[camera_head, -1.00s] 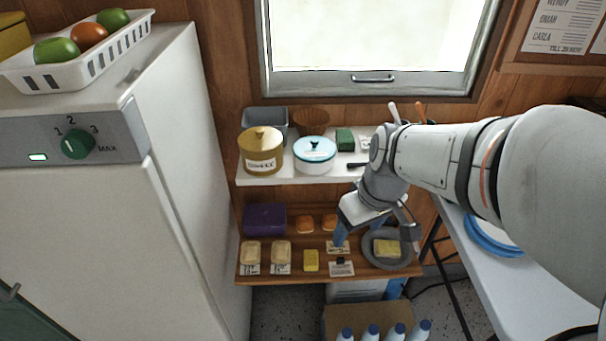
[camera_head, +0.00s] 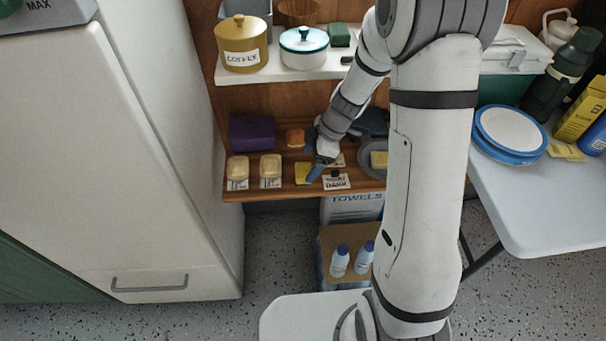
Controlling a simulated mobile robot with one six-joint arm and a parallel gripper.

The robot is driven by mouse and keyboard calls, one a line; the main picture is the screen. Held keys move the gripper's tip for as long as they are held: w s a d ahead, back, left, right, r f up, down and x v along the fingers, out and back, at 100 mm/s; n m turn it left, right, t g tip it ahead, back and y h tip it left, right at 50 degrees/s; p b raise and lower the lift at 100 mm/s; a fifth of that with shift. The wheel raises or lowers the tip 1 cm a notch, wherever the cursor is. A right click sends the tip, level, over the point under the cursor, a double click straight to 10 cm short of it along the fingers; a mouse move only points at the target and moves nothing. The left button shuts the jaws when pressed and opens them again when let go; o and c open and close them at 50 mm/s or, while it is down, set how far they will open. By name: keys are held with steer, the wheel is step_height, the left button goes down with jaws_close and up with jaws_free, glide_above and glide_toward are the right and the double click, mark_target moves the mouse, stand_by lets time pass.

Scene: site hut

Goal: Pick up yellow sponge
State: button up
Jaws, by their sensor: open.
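The yellow sponge (camera_head: 301,174) lies on the lower wooden shelf, between a pale yellow block with a label and a card reading "DARK". My gripper (camera_head: 318,174) is open, low over the shelf at the sponge's right side. Another yellow block (camera_head: 379,160) sits on a grey plate (camera_head: 366,172) to the right, partly hidden by my arm.
Two pale yellow blocks (camera_head: 270,166) with labels and a purple box (camera_head: 251,133) stand left on the shelf. An orange item (camera_head: 296,138) lies behind. The white upper shelf (camera_head: 268,76) holds a gold canister (camera_head: 243,44) and a white pot (camera_head: 303,48). A fridge (camera_head: 95,160) stands left.

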mark_target(303, 169)
steer(key=x, duration=0.5)
steer(key=shift+w+f, duration=0.1)
steer(key=shift+f, duration=0.1)
steer(key=c, duration=1.1)
steer(key=shift+o, duration=0.2)
steer(key=shift+r, duration=0.1)
steer(key=shift+r, duration=0.5)
steer(key=shift+a+v, duration=0.25)
steer(key=shift+v, duration=1)
steer(key=s+d+b, duration=0.1)
steer(key=s+d, duration=0.8)
steer(key=d, duration=0.6)
steer(key=shift+b, duration=0.3)
